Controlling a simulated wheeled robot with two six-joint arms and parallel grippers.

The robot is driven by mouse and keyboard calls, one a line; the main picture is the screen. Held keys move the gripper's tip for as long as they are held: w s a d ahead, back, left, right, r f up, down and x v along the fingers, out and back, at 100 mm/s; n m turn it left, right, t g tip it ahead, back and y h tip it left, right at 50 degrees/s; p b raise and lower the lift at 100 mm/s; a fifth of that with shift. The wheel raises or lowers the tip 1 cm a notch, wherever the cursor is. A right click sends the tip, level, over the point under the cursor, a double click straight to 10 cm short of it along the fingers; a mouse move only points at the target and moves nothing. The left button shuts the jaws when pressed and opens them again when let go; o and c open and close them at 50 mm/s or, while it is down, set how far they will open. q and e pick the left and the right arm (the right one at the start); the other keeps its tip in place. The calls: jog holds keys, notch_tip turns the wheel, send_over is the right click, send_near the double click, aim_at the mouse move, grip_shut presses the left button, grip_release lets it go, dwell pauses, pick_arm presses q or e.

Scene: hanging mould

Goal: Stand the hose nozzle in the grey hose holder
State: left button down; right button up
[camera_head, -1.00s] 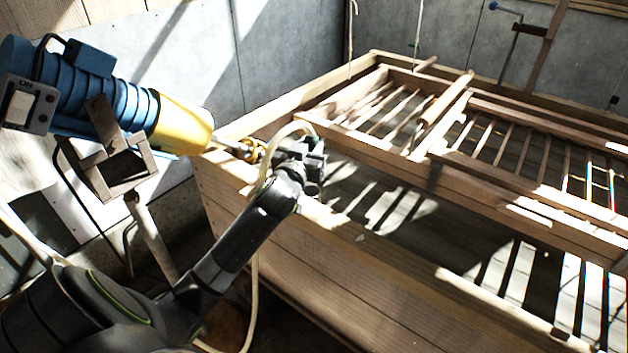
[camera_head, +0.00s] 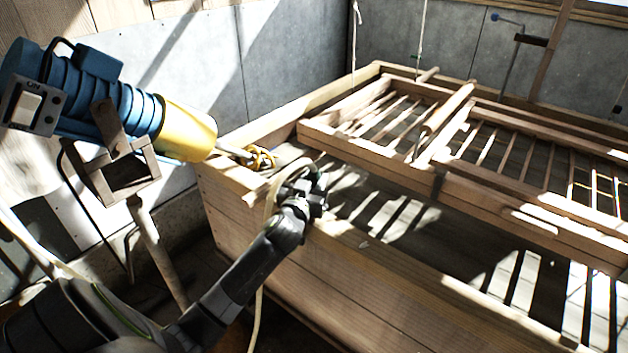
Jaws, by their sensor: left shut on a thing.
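My left gripper (camera_head: 314,190) is just above the near wall of the wooden vat, close to its left end. It is shut on the hose end, where the nozzle is; the dark jaws hide most of the nozzle. The pale hose (camera_head: 272,200) arcs up beside the gripper and hangs down along the outside of the vat. I cannot clearly make out the grey hose holder. My right gripper is not in view.
The wooden vat (camera_head: 300,279) fills the middle and right, with slatted wooden frames (camera_head: 520,195) across its top. A blue and yellow motor (camera_head: 185,132) on a stand is at left, its shaft reaching over the vat's corner. Strings hang at the back.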

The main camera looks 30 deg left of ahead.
pick_arm(q)
jog(key=c, duration=1.1)
grip_release()
jog(key=shift+r+p, duration=0.2)
jog(key=shift+p, duration=0.1)
jog(key=v, duration=1.2)
jog(key=shift+b, duration=0.45)
